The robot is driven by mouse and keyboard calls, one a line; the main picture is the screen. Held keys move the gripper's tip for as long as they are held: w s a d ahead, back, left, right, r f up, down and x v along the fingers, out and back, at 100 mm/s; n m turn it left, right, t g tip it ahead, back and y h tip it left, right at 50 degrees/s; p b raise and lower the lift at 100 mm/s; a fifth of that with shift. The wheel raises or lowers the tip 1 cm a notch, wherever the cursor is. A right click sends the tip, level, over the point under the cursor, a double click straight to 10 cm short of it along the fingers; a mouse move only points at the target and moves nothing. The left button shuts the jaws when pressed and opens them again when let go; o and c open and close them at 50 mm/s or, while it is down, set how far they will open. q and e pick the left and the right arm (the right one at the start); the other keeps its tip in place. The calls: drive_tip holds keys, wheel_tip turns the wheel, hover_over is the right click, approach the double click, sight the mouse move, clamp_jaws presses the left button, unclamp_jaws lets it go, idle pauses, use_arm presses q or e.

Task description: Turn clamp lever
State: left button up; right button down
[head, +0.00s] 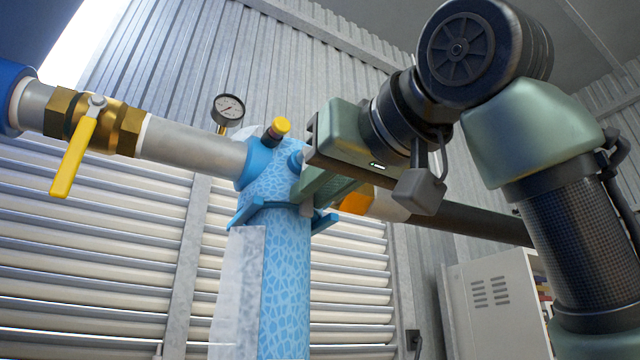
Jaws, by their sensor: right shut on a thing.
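The light-blue patterned receiver tank (286,285) stands upright at the centre. A blue clamp collar (262,207) with protruding ears sits around its upper part. My right gripper (304,178) reaches in from the right and is shut at the right side of the tank's head, just above the collar. The clamp lever between its fingers is largely hidden by the gripper, so its angle cannot be told. My left gripper is not in view.
A grey pipe (195,142) with a brass valve and yellow handle (74,158) runs left from the tank. A gauge (228,108) and yellow-capped fitting (281,127) stand on top. An orange fitting (355,200) and dark pipe (470,222) lie right. A cabinet (490,300) stands lower right.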

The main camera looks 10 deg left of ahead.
drive_tip(key=c, duration=1.4)
unclamp_jaws()
drive_tip(key=shift+w+a+f, duration=0.1)
drive_tip(key=shift+w+a, duration=0.05)
drive_tip(key=shift+o, duration=0.2)
drive_tip(key=b+v, duration=0.3)
drive_tip(key=v, duration=0.4)
drive_tip(key=shift+w+a, duration=0.1)
